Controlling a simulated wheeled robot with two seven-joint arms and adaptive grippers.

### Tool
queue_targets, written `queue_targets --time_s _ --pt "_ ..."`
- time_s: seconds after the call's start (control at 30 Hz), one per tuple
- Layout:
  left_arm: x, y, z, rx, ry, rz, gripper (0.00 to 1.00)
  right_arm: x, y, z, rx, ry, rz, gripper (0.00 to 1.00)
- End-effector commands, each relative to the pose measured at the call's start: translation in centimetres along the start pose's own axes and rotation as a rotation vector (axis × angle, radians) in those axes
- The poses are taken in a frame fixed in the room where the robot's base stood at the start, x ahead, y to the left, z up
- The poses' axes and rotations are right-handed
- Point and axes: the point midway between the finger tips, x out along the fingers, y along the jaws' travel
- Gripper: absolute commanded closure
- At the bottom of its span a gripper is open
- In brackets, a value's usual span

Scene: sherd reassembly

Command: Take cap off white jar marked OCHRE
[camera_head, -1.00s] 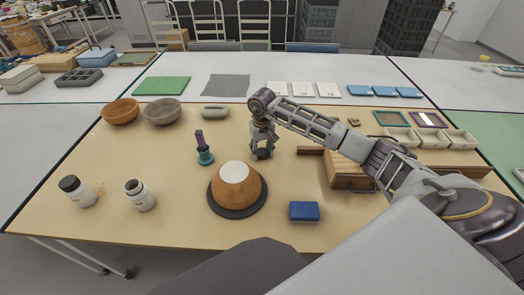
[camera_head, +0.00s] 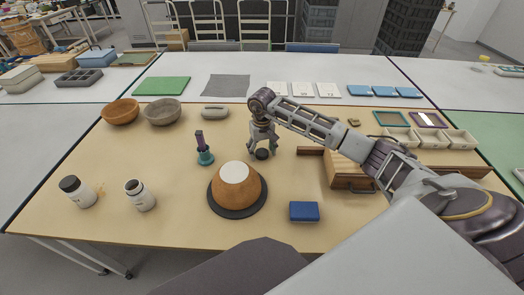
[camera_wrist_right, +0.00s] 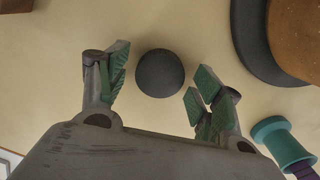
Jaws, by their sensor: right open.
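Two white jars stand at the front left of the table in the head view. The left jar (camera_head: 82,196) has a dark cap (camera_head: 69,184) on it. The other jar (camera_head: 142,200) shows a pale rim and a dark mouth, with no cap on top. Their labels are too small to read. A round dark cap (camera_head: 262,154) lies on the table beneath my right gripper (camera_head: 263,151). In the right wrist view, this cap (camera_wrist_right: 160,73) sits between the spread fingers of the gripper (camera_wrist_right: 158,88), apart from both. My left gripper is not in view.
An orange-brown bowl form (camera_head: 237,190) with a white top sits on a dark round base in front of the gripper. A teal and purple tool (camera_head: 204,150) stands to its left. A blue block (camera_head: 304,211) and a wooden box (camera_head: 345,173) are to the right.

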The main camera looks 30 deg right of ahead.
Motion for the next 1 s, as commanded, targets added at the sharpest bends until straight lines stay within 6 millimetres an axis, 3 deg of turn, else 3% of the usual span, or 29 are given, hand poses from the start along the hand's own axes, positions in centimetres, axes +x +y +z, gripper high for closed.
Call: queue_targets --time_s 0.2,0.7,1.0 --pt "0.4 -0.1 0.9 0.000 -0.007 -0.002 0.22 -2.9 0.0 -0.1 -0.001 0.004 0.000 0.34" --pt "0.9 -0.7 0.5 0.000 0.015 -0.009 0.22 -9.6 0.0 -0.1 0.000 0.003 0.000 0.34" --pt "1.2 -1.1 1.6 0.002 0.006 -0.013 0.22 -11.7 0.0 0.0 0.001 0.001 0.000 0.34"
